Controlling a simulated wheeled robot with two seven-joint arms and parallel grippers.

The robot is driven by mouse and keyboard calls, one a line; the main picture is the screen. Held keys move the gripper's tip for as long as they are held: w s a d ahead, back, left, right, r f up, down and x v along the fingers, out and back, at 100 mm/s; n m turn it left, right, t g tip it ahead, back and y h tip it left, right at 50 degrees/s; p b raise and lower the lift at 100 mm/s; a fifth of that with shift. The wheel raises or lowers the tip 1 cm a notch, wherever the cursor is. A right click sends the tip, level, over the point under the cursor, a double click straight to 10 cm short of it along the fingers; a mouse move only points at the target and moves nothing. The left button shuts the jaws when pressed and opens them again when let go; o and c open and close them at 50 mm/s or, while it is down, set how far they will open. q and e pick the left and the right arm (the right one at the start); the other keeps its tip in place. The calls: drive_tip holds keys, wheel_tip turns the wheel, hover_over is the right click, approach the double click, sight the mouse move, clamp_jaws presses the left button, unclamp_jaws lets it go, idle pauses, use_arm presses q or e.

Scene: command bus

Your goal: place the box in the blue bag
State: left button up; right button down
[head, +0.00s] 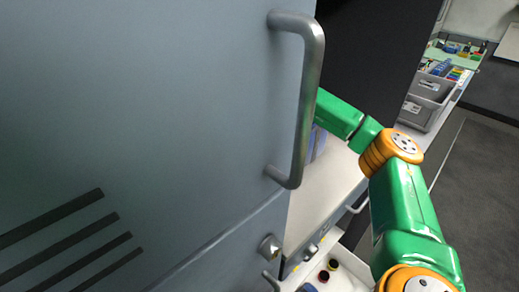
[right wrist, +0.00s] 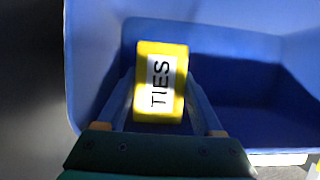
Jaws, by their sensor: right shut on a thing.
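The yellow box (right wrist: 143,104), with a white label reading "TIES", is between the fingers of my right gripper (right wrist: 160,84) in the right wrist view. The gripper is shut on it. Behind the box, a blue open container (right wrist: 215,38), which looks like the blue bag, fills most of that view. The box appears over its opening; I cannot tell how deep it is or whether it touches anything. In the head view, a bit of blue (head: 319,141) shows behind the door's edge; my right gripper and the box are hidden there. My left gripper is not in view.
A large grey cabinet door (head: 150,120) with a metal handle (head: 309,95) fills the left of the head view. My green right arm passes behind its edge over a white counter (head: 325,190). Grey bins (head: 428,92) stand at the back right; dark floor is at right.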

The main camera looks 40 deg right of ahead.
drive_tip(key=shift+s, duration=0.1)
drive_tip(key=shift+s+f, duration=0.1)
drive_tip(key=shift+s, duration=0.05)
drive_tip(key=shift+w+f+b, duration=0.2)
drive_tip(key=shift+f+b, duration=0.25)
drive_tip(key=shift+c, duration=0.2)
unclamp_jaws()
drive_tip(key=shift+s+r, duration=0.1)
drive_tip(key=shift+r+p, duration=0.75)
drive_tip(key=shift+r, duration=0.15)
drive_tip(key=v, duration=1.1)
drive_tip(key=shift+s+r+b, duration=0.15)
drive_tip(key=shift+s+b, duration=0.05)
drive_tip(key=shift+b, duration=0.2)
